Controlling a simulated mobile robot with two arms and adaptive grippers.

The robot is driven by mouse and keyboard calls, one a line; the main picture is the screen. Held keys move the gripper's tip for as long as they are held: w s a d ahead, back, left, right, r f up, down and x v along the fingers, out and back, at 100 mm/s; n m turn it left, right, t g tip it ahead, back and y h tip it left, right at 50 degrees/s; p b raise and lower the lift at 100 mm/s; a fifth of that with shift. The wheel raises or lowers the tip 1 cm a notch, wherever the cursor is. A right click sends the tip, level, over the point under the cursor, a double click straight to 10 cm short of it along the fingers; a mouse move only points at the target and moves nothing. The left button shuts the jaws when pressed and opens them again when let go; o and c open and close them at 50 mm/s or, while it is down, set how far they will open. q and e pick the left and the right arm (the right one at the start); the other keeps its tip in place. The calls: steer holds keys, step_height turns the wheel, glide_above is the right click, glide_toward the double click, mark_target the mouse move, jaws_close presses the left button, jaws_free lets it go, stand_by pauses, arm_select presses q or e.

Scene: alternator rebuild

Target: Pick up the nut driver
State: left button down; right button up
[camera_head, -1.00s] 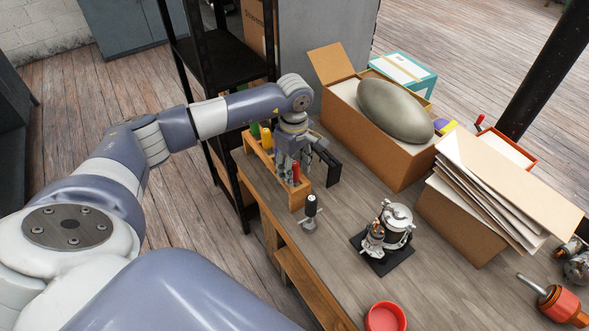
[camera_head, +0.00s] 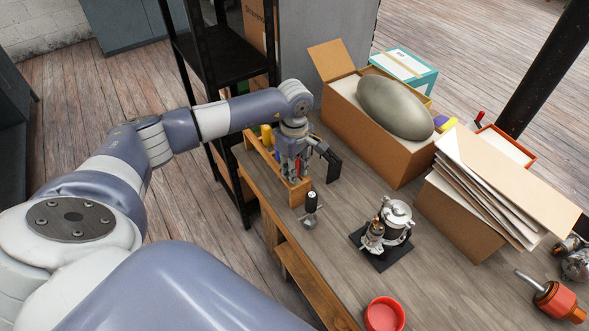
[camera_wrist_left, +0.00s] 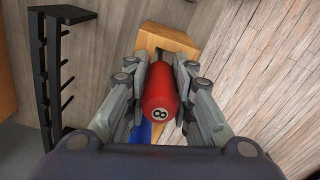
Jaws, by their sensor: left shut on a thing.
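The nut driver with a red handle marked 8 (camera_wrist_left: 160,92) sits between the fingers of my left gripper (camera_wrist_left: 160,88) in the left wrist view. The fingers are shut on the handle from both sides. In the head view my left gripper (camera_head: 294,172) is over the near end of the wooden tool rack (camera_head: 300,191), and its fingers mostly hide the red handle. The rack's end also shows in the wrist view (camera_wrist_left: 180,39). My right gripper is not in view.
A black slotted stand (camera_head: 332,164) is close to the right of the gripper. A small black-handled tool (camera_head: 311,203) stands in front. A cardboard box (camera_head: 385,150) with a grey oval object is behind right. A metal assembly (camera_head: 393,222) and red dish (camera_head: 384,315) are nearer.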

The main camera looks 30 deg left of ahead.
arm_select(q)
steer(key=shift+r, duration=0.6)
step_height(320, 180, up, 17)
steer(key=b, duration=0.5)
steer(key=shift+f, duration=0.1)
